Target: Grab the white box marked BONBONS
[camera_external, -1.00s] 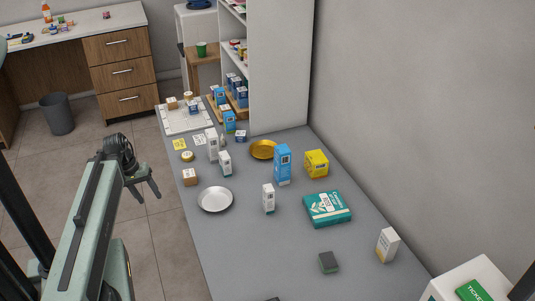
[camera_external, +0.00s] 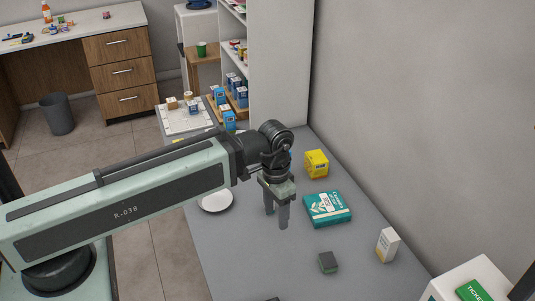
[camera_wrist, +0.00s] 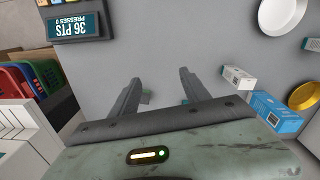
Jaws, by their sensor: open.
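The word BONBONS is not readable on any box. A white box (camera_wrist: 238,78) lies to the right of my fingers in the wrist view, beside a blue-and-white box (camera_wrist: 277,112); my arm hides its spot in the external view. Another white box (camera_external: 388,245) stands upright at the counter's right side in the external view. My gripper (camera_external: 276,220) is open and empty, fingers pointing down above the middle of the counter. In the wrist view, my gripper (camera_wrist: 160,78) shows bare grey counter between its spread fingers.
A teal box (camera_external: 328,208) lies right of my gripper, with a yellow box (camera_external: 316,163) behind it. A small dark box (camera_external: 328,262) is nearer the front. A gold plate (camera_wrist: 306,96) shows in the wrist view.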

